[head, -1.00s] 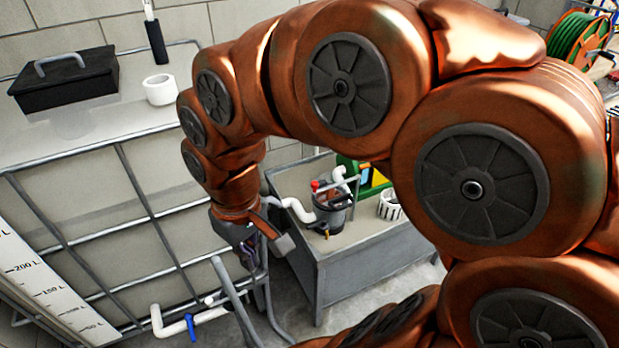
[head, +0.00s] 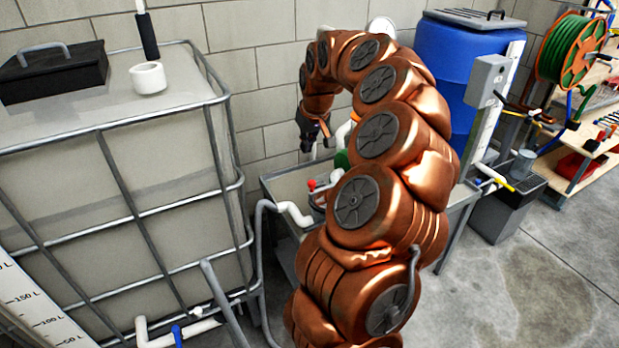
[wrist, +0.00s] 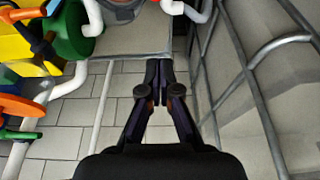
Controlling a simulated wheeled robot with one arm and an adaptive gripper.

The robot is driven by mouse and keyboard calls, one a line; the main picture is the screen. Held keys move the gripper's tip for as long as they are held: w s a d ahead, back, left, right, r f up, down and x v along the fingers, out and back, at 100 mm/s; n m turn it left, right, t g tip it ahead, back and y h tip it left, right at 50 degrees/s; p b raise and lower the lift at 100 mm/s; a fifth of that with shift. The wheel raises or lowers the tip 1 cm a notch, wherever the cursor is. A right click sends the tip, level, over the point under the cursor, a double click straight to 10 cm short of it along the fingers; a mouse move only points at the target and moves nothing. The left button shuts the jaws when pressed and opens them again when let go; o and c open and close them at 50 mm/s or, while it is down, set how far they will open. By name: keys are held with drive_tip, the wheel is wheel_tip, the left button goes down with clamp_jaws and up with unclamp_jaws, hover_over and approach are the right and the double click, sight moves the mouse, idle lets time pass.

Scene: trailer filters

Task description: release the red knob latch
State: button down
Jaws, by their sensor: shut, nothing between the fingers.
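The red knob (head: 311,185) shows in the head view at the top of a fitting by the white pipe (head: 293,213), beside my arm. My arm hides most of the unit below and to the right of it. My gripper (head: 317,144) is above the knob in the head view, near the wall, pointing down and apart from it. In the wrist view the fingertips of my gripper (wrist: 160,65) meet with nothing between them.
A caged tank (head: 120,170) stands at the left with a black box (head: 52,72) and a white roll (head: 148,78) on top. A grey bench (head: 285,185) holds the unit. The wrist view shows orange handles (wrist: 30,108) and a green round part (wrist: 72,30) at left.

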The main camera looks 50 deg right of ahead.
drive_tip(key=shift+d, duration=0.2)
drive_tip(key=shift+f, duration=0.1)
wheel_tip(320, 180, down, 9)
drive_tip(key=p, duration=0.1)
drive_tip(key=shift+s+a+f+p, duration=0.15)
drive_tip(key=shift+s+p, duration=0.15)
drive_tip(key=shift+s, duration=0.05)
idle(0.8)
drive_tip(key=shift+s+a, duration=0.1)
drive_tip(key=shift+a, duration=0.05)
